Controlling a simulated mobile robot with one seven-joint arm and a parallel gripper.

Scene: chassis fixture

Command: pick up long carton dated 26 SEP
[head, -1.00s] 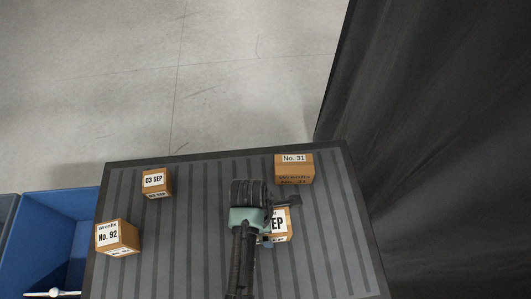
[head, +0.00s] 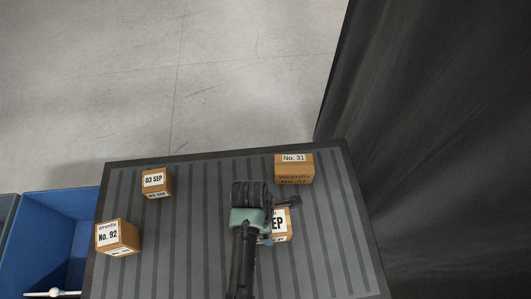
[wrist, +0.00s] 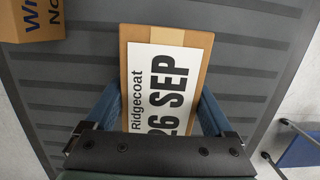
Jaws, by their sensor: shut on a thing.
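The long carton dated 26 SEP (wrist: 165,38) is brown cardboard with a white label reading "Ridgecoat 26 SEP" in the wrist view. My gripper (wrist: 155,112) is shut on it, with a blue finger against each long side. In the head view the carton (head: 280,233) is mostly hidden behind my gripper (head: 272,222), and only "EP" of its label shows. The carton appears to be on or just above the ribbed dark surface; I cannot tell which.
The ribbed dark table (head: 200,220) also holds a No. 31 carton (head: 294,172) just behind, a 03 SEP carton (head: 157,183) and a No. 92 carton (head: 117,238) at left. A blue bin (head: 60,215) stands left of the table. A dark curtain-like surface (head: 440,150) is at right.

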